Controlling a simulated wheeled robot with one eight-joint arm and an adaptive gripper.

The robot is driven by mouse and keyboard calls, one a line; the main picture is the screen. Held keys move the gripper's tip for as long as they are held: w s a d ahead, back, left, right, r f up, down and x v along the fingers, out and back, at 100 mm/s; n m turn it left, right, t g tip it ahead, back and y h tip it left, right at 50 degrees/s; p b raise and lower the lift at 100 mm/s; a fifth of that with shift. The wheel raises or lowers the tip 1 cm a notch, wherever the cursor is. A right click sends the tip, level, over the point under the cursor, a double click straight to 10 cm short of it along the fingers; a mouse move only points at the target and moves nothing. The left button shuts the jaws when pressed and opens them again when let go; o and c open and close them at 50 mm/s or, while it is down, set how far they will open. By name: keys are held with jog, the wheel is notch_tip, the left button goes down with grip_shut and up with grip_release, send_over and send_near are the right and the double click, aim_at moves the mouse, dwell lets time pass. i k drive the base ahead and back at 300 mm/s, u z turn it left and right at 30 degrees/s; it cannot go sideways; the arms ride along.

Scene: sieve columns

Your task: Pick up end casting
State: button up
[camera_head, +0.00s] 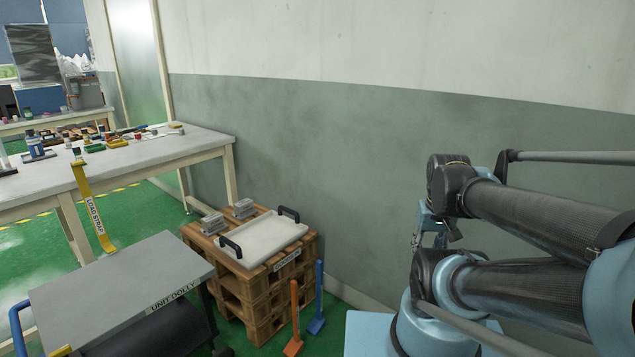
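Two small grey metal blocks or stacks sit on a wooden pallet stack (262,310) by the wall: one at the front left (213,224) and one behind it (244,208). They may be end castings, but I cannot read a name on them. A white tray (262,240) with two black handles lies to their right on the same pallets. My arm is folded at the right of the view. A small part at its end, perhaps my gripper (436,232), shows partly behind the links, well apart from the pallets. Its fingers are not clear.
A grey unit dolly (125,287) stands at the front left, with a yellow load strap (92,208) behind it. An orange tool (294,318) and a blue tool (318,298) lean at the pallets. A long workbench (195,145) carries several small items.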

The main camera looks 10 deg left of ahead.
aim_at(244, 209)
jog(key=u, duration=0.7)
jog(key=i, duration=1.15)
jog(key=u, duration=0.65)
